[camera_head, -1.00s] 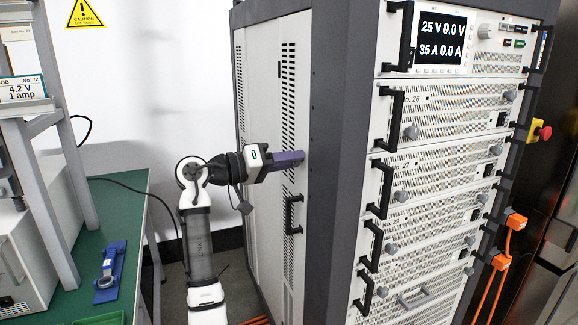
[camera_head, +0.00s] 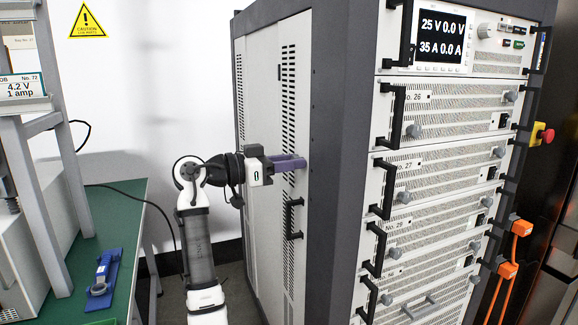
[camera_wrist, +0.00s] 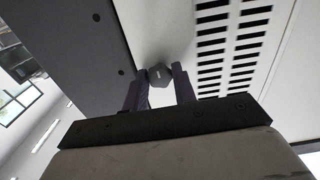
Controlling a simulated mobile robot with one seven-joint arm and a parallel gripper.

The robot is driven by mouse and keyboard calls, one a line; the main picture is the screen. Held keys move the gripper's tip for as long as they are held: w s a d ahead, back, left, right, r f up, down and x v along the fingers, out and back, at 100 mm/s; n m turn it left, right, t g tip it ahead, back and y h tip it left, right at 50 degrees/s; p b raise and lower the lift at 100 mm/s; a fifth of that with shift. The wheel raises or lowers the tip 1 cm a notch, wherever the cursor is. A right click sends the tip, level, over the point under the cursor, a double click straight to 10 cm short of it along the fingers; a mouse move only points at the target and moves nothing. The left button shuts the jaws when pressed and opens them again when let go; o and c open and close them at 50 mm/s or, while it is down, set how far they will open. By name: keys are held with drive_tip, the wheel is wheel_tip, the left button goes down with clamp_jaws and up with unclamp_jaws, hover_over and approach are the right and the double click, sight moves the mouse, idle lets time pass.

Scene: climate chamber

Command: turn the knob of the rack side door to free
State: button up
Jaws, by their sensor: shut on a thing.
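The rack side door (camera_head: 262,95) is a pale panel with vent slots on the left side of the tall rack. My gripper (camera_head: 303,161) reaches to the door near its right edge, above the black door handle (camera_head: 293,218). In the wrist view a small dark grey knob (camera_wrist: 159,75) sits between the tips of my gripper (camera_wrist: 158,82), which is shut on it. The fingers are purple-grey. In the head view the knob is hidden behind the fingers. I cannot read any marking for the knob's position.
The rack front (camera_head: 440,150) with units and black handles faces right. A green bench (camera_head: 125,235) with a blue tool (camera_head: 104,275) stands at the left. A black cable (camera_head: 150,200) hangs behind my arm. An orange cable (camera_head: 508,270) runs along the rack's right.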

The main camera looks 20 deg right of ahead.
idle(0.4)
drive_tip(key=o, duration=1)
drive_tip(key=a+b, duration=0.1)
drive_tip(key=a, duration=1.2)
drive_tip(key=shift+s+a, duration=0.25)
drive_tip(key=shift+a, duration=0.15)
